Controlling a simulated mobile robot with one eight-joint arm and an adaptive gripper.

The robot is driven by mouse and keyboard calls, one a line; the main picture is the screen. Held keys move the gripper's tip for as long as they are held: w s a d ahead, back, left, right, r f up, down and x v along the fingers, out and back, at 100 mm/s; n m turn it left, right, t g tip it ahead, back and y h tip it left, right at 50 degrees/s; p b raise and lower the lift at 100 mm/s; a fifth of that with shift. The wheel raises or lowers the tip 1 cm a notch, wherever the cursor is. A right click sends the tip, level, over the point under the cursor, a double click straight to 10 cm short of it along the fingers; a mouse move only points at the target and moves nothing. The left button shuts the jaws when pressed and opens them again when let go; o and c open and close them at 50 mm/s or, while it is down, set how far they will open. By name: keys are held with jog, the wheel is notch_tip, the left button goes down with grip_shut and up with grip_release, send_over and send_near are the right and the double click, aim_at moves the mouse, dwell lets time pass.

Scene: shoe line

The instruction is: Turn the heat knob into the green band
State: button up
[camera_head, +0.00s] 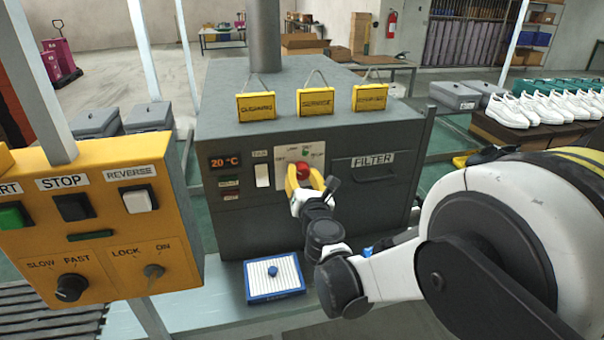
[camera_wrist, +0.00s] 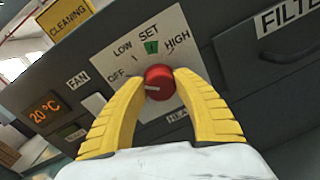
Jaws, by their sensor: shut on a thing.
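The red heat knob (camera_head: 303,170) sits on a white dial plate (camera_head: 314,152) on the front of the dark grey oven. In the wrist view the knob (camera_wrist: 159,76) lies between the yellow fingers of my gripper (camera_wrist: 158,88), which is shut on it from both sides. The plate reads OFF, LOW, SET and HIGH. The green band (camera_wrist: 152,46) is at SET, above the knob. A pale mark on the knob points left, roughly toward OFF. In the head view my gripper (camera_head: 303,178) partly covers the knob and plate.
A display (camera_head: 225,161) reads 20 °C. A FAN switch (camera_head: 262,176) is left of the dial, and a FILTER drawer (camera_head: 373,170) is to its right. Yellow signs (camera_head: 316,101) hang above. A blue-framed filter panel (camera_head: 273,277) lies below. An orange control box (camera_head: 100,230) stands at left.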

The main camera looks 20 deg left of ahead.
jog(key=m, duration=0.6)
jog(key=shift+m+g, duration=0.3)
jog(key=shift+m, duration=0.1)
jog(key=m, duration=0.6)
jog(key=shift+y, duration=0.4)
jog(key=shift+w+r+m, duration=0.1)
jog(key=shift+m, duration=0.2)
jog(key=o, duration=1.2)
jog(key=shift+d, duration=0.1)
jog(key=v, duration=1.2)
jog(key=shift+r, duration=0.1)
jog(key=shift+d, duration=0.1)
